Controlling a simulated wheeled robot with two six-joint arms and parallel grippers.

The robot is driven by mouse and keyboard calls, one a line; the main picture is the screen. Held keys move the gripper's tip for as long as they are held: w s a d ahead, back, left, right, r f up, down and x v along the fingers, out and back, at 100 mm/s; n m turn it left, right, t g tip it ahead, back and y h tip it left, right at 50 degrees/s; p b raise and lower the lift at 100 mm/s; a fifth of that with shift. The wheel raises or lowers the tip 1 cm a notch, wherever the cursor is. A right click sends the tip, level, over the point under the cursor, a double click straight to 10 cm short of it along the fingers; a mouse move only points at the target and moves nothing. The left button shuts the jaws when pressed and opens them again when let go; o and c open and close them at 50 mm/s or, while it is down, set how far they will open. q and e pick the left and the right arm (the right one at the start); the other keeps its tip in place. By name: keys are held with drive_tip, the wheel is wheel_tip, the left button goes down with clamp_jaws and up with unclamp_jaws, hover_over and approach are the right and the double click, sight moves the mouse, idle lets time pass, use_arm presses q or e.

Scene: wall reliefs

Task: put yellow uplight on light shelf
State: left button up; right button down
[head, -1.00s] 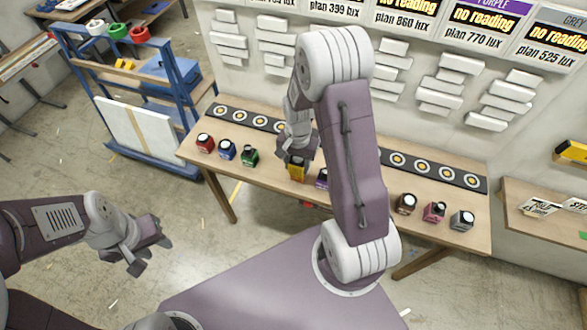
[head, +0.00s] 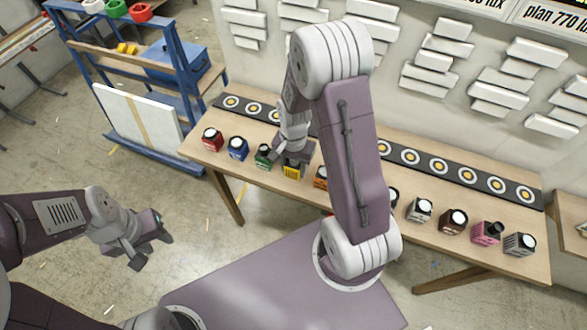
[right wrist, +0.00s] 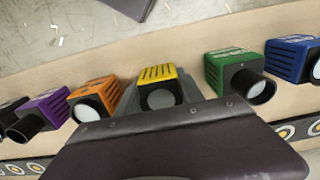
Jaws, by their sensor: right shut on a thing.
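The yellow uplight (head: 292,171) stands in the row of small coloured lights on the long wooden table, between the green and the orange one. My right gripper (head: 292,158) reaches down from above and is shut on it. In the right wrist view the yellow uplight (right wrist: 162,90) shows its slotted yellow top and round lens between the grey fingers, partly covered by my gripper. It appears level with its neighbours; I cannot tell whether it touches the table. My left gripper (head: 147,243) hangs open and empty over the floor. I cannot identify the light shelf with certainty.
The green light (right wrist: 238,75) and orange light (right wrist: 95,97) stand close on either side. A dark strip with ringed discs (head: 438,166) runs along the table's back. A blue rack (head: 160,85) stands at left; part of another wooden surface (head: 572,215) shows at the right edge.

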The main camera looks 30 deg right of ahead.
sight(293, 163)
drive_tip(key=c, duration=1.1)
unclamp_jaws()
drive_tip(key=shift+w, duration=0.2)
drive_tip(key=shift+c, duration=0.2)
drive_tip(key=o, duration=0.4)
drive_tip(key=shift+s+a+r, duration=0.1)
drive_tip(key=shift+s+r, duration=0.15)
drive_tip(key=shift+s, duration=0.2)
drive_tip(key=shift+w+r, duration=0.15)
drive_tip(key=shift+w, duration=0.05)
wheel_tip(293, 163, up, 11)
drive_tip(key=shift+f+p, duration=0.15)
drive_tip(key=shift+p, duration=0.5)
drive_tip(key=shift+r, duration=0.45)
drive_tip(key=s+a+n, duration=0.1)
drive_tip(key=s+n, duration=0.1)
drive_tip(key=n, duration=0.1)
drive_tip(key=s+a+f+n, duration=0.1)
drive_tip(key=s+a+n, duration=0.1)
drive_tip(key=s+n, duration=0.1)
drive_tip(key=s+a+f+n+t, duration=0.1)
drive_tip(key=s+n, duration=0.2)
drive_tip(key=shift+a+f+n, duration=0.1)
drive_tip(key=shift+a+n, duration=0.05)
drive_tip(key=shift+n, duration=0.25)
